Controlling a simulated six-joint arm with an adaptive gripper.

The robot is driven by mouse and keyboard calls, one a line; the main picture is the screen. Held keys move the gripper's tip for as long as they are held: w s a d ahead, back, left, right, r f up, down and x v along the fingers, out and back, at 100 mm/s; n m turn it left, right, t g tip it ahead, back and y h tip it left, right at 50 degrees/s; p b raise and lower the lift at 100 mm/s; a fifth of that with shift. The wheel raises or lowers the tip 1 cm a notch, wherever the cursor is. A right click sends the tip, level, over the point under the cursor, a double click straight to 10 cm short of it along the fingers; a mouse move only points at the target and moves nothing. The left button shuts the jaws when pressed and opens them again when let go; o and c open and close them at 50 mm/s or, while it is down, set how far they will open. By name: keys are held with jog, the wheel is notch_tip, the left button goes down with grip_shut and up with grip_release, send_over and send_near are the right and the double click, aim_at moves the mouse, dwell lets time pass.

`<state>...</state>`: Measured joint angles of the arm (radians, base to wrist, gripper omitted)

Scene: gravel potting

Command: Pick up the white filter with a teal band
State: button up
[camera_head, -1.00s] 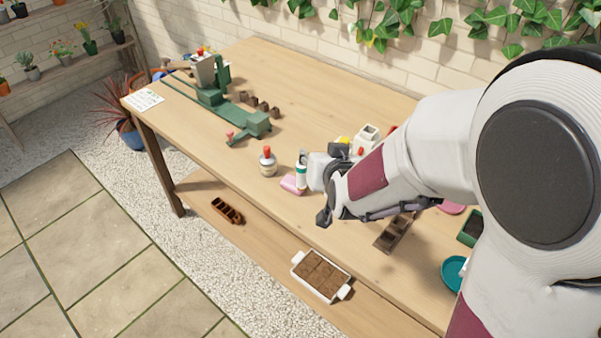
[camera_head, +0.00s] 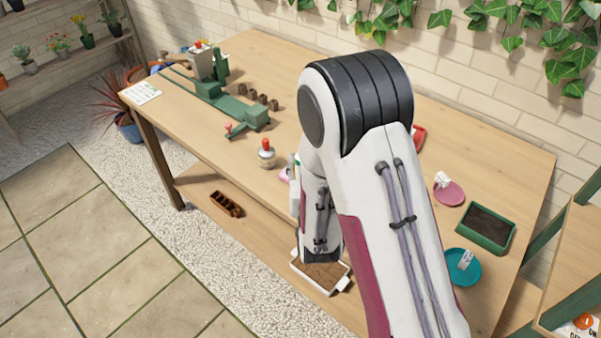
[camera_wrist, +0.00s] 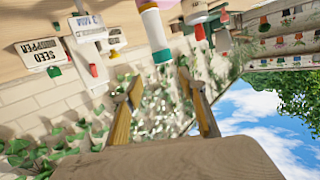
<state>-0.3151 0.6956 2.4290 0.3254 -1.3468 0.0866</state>
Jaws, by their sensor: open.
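The white filter with a teal band (camera_wrist: 155,33) is in the upper middle of the wrist view, its teal end towards my gripper. In the head view my arm hides most of it, and I cannot make out its full shape there. My gripper (camera_wrist: 160,78) is open and empty. Its two fingertips lie just short of the teal end, one to each side in the wrist picture, with no visible contact. In the head view my own arm hides the gripper.
A bottle with a red cap (camera_head: 266,153) stands beside the filter. A green tray of soil (camera_head: 486,228), a pink saucer (camera_head: 449,193) and a teal saucer (camera_head: 462,267) are at the right. The table's left middle has free room.

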jog(key=shift+s+a+f+n+t, duration=0.25)
jog(key=shift+s+f+t, duration=0.2)
jog(key=shift+f, duration=0.25)
jog(key=shift+s+a+f+n+t, duration=0.2)
jog(key=shift+s+f+t, duration=0.15)
jog(key=shift+s+f, duration=0.25)
jog(key=shift+s+a+f+n+t, duration=0.15)
jog(key=shift+s+a+f+t, duration=0.2)
jog(key=shift+f, duration=0.45)
jog(key=shift+d, duration=0.1)
jog(key=shift+w, duration=1.3)
jog(key=shift+w, duration=0.1)
jog(key=shift+w+d+f, duration=0.1)
jog(key=shift+w, duration=1.15)
jog(key=shift+w+d+f, duration=0.1)
jog(key=shift+w, duration=1.15)
grip_shut()
